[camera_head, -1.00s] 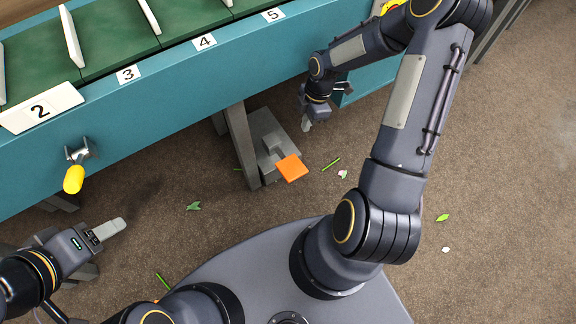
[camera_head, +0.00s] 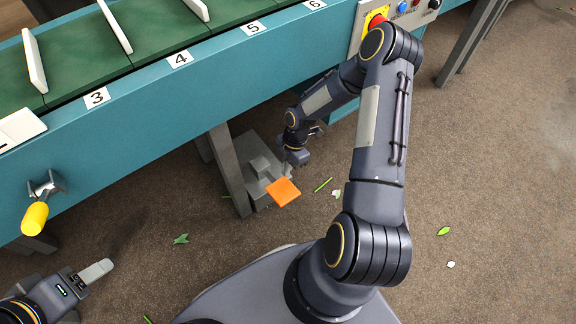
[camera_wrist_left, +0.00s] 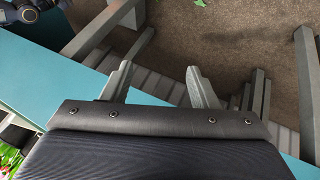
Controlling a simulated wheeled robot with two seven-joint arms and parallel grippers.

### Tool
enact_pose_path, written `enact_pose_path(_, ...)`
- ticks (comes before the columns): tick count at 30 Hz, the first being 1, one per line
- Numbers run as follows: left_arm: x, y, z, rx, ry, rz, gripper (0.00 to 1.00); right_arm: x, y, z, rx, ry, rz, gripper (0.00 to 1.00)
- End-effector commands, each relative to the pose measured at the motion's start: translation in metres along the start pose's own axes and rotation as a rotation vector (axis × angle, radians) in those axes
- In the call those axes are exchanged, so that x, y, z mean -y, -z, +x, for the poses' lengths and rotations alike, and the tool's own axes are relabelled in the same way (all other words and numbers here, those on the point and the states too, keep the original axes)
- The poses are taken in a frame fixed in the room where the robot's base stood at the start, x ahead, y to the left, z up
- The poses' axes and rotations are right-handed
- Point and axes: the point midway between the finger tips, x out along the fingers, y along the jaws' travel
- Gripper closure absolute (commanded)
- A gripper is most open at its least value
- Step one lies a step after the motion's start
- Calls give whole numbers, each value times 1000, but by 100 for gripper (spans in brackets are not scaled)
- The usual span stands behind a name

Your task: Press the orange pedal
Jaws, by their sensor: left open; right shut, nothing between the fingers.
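The orange pedal (camera_head: 283,192) is a flat square plate on a grey base (camera_head: 250,158) on the floor beside a conveyor leg. My right gripper (camera_head: 298,158) is just behind the pedal, pointing down, close to it in the picture. It is shut and holds nothing; its fingertips barely show, and I cannot tell its height over the pedal. My left gripper (camera_head: 95,271) is at the lower left, away from the pedal, below the yellow knob. In the left wrist view its two fingers (camera_wrist_left: 162,86) are apart with nothing between them.
The teal conveyor (camera_head: 150,108) with numbered labels runs across the back, and its grey leg (camera_head: 229,170) stands beside the pedal base. A yellow knob (camera_head: 35,217) sticks out at left. A red button (camera_head: 376,21) is at top right. Leaf scraps lie on otherwise open floor.

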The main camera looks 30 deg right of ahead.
Motion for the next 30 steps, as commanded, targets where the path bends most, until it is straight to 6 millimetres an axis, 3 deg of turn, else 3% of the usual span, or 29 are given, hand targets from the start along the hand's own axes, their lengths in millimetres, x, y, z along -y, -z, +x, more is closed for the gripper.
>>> enact_pose_path(1, 4, -4, 8, 0, 0, 0, 46, 0, -1, 18, -1, 3, -1, 100)
enact_pose_path(3, 6, -7, 13, 0, 0, 0, 46, 0, -1, 33, -1, 3, -1, 100)
enact_pose_path(12, 14, -15, 30, 0, 0, 0, 46, 3, -8, 82, 0, 0, 1, 100)
enact_pose_path(18, 15, -17, 34, 0, 0, 0, 46, 5, -12, 92, 1, 0, 0, 100)
enact_pose_path(30, 15, -17, 33, 0, 0, 0, 46, 7, -12, 93, 1, 0, 1, 100)
